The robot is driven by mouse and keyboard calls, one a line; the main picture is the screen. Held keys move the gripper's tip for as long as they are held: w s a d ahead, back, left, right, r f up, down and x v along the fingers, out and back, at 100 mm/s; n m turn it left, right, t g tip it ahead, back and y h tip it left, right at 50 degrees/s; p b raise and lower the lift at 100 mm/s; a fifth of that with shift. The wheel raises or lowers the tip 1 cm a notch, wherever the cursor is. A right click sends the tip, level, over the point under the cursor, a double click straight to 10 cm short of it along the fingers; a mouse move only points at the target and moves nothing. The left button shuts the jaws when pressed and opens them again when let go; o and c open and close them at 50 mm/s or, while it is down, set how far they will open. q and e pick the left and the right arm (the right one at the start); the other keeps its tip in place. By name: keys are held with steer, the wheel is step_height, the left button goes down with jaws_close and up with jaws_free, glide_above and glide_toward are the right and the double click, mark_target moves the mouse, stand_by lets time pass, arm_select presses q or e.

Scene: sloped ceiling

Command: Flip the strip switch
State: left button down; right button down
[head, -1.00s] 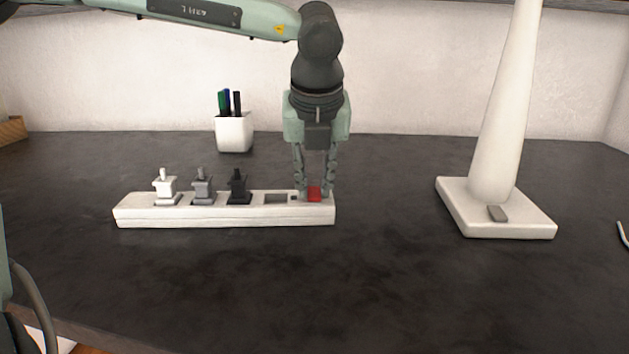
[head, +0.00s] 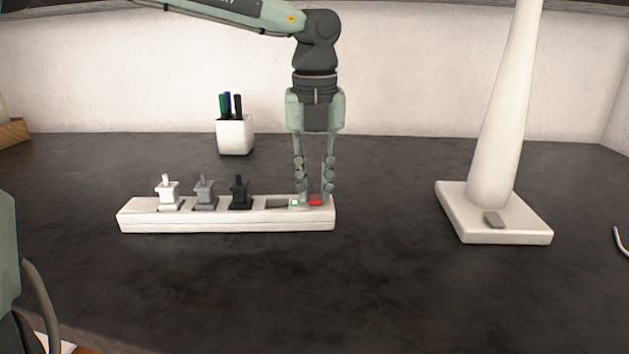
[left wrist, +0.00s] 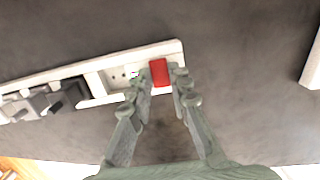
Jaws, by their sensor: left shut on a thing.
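The white power strip (head: 180,222) lies on the dark desk in the head view, with a red switch (head: 316,202) near its right end. A small indicator (head: 294,203) left of the switch glows pale green. My left gripper (head: 315,198) points down over that end, one finger on each side of the red switch, shut on it. In the left wrist view, the red switch (left wrist: 158,72) shows between the fingertips (left wrist: 160,78); the fingers hide part of the strip around it. My right gripper is not in view.
Three plugs, white (head: 167,190), grey (head: 204,190) and black (head: 239,190), stand in the strip's left sockets. A pen cup (head: 235,135) stands behind. A white lamp (head: 492,150) stands to the right. The desk in front is clear.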

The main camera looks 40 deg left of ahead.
mark_target(315, 199)
arm_select(q)
steer(key=c, duration=1.4)
jaws_free()
step_height(315, 199, up, 12)
steer(key=shift+s+d, duration=0.25)
steer(key=shift+s, duration=0.1)
steer(key=shift+f, duration=0.1)
